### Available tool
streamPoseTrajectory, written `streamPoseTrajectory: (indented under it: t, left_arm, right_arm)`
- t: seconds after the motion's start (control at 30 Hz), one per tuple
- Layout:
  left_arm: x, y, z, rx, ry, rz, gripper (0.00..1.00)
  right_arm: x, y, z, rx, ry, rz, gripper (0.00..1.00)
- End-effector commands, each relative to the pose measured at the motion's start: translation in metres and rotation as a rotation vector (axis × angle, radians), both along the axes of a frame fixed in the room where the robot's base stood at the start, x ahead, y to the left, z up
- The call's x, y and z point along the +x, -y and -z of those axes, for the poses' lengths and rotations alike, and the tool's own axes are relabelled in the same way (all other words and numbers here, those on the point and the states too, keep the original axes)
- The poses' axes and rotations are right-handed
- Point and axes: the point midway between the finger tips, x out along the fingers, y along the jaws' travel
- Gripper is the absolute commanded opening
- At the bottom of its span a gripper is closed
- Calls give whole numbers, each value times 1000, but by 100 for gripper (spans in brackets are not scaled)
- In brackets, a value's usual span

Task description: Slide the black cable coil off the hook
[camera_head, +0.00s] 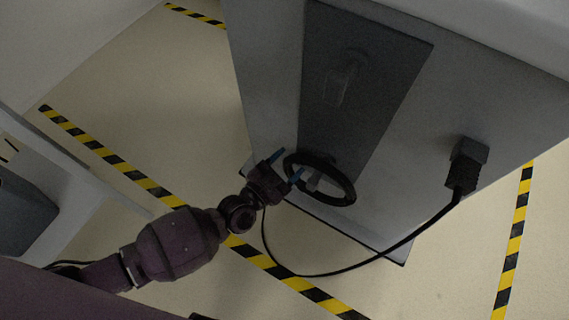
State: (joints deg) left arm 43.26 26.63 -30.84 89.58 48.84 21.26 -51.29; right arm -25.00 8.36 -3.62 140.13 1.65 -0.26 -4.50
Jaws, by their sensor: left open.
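The black cable coil (345,190) hangs as an oval ring low on the dark panel on the side of the grey cart. A small grey hook (312,182) shows inside the ring, mostly hidden. My left gripper (287,165) is open at the coil's left side, its two blue-tipped fingers apart near the ring's left edge. I cannot tell whether the fingers touch the coil. A black cable (345,268) hangs from near the gripper in a loop and rises to a black plug (464,163) on the cart's side. My right gripper is not in view.
The grey cart (500,105) fills the upper right, with a pale handle (342,80) on its dark panel (370,50). Yellow-black floor tape (110,160) runs around it. Another pale unit (70,185) stands at the left. Open floor lies between.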

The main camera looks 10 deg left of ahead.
Motion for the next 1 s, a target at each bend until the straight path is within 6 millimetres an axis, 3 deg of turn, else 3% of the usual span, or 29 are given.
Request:
streamPoseTrajectory:
  t: [0.47, 0.83, 0.87, 0.9, 1.0]
  left_arm:
    - [2, 2, 0, 0, 0, 0, 57]
    - [2, 1, 0, 0, -1, 0, 0]
    - [2, 1, 0, 0, -1, 0, 0]
    - [2, 1, 0, 0, -1, 0, 26]
    - [2, 1, 0, 0, -1, 0, 10]
  right_arm:
    - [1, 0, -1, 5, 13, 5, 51]
    - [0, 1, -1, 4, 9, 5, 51]
    - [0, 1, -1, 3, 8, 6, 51]
    - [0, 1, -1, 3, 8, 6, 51]
    - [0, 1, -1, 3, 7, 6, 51]
